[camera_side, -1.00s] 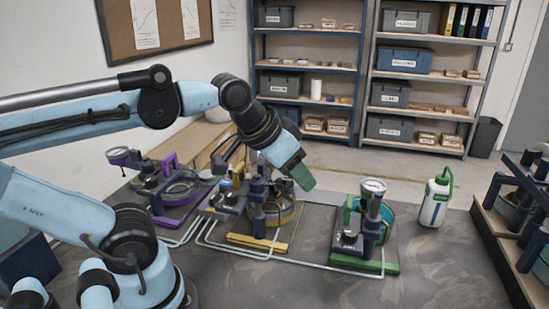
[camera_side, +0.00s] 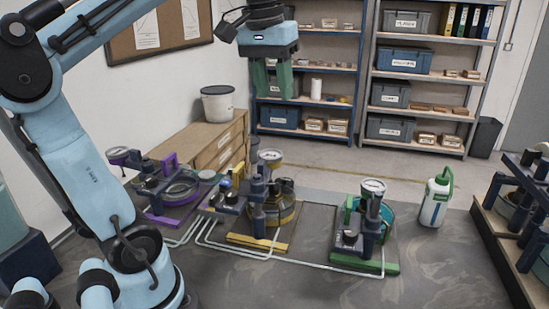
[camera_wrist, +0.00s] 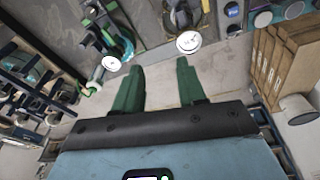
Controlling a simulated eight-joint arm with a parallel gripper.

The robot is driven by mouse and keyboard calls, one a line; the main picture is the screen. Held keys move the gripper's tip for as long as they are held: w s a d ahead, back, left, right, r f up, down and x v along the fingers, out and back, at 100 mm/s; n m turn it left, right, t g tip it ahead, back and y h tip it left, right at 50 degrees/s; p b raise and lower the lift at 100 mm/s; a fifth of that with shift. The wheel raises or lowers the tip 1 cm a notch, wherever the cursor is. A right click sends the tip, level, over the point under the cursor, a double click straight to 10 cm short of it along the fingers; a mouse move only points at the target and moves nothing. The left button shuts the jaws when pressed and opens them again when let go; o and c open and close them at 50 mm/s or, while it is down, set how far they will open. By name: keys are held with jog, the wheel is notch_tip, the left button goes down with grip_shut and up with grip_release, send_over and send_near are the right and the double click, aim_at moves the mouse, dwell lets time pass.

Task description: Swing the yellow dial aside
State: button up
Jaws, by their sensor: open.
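The yellow dial (camera_side: 270,156) is a round, pale-faced gauge on top of the yellow-based fixture in the middle of the bench. A pale dial face (camera_wrist: 188,42), probably the same one, shows beyond the fingertips in the wrist view. My gripper (camera_side: 272,92) has two green fingers pointing down, high above the yellow fixture and well clear of it. In the wrist view, my gripper (camera_wrist: 158,66) is open with an empty gap between its fingers. Dark posts partly hide the yellow pot (camera_side: 284,212) under the dial.
A purple fixture (camera_side: 170,198) stands left of the yellow one, and a green fixture (camera_side: 365,258) stands right. White tubes run along the bench front. A white bottle (camera_side: 434,204) stands farther right, before a dark rack (camera_side: 515,215). The air around my gripper is free.

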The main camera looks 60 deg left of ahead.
jog(key=a+n+g, duration=0.2)
jog(key=a+n, duration=0.1)
jog(key=a, duration=0.1)
send_near(262, 162)
jog(key=shift+h, duration=0.3)
jog(key=f, duration=0.9)
jog(key=shift+w+a, duration=0.1)
jog(key=shift+a, duration=0.2)
grip_shut()
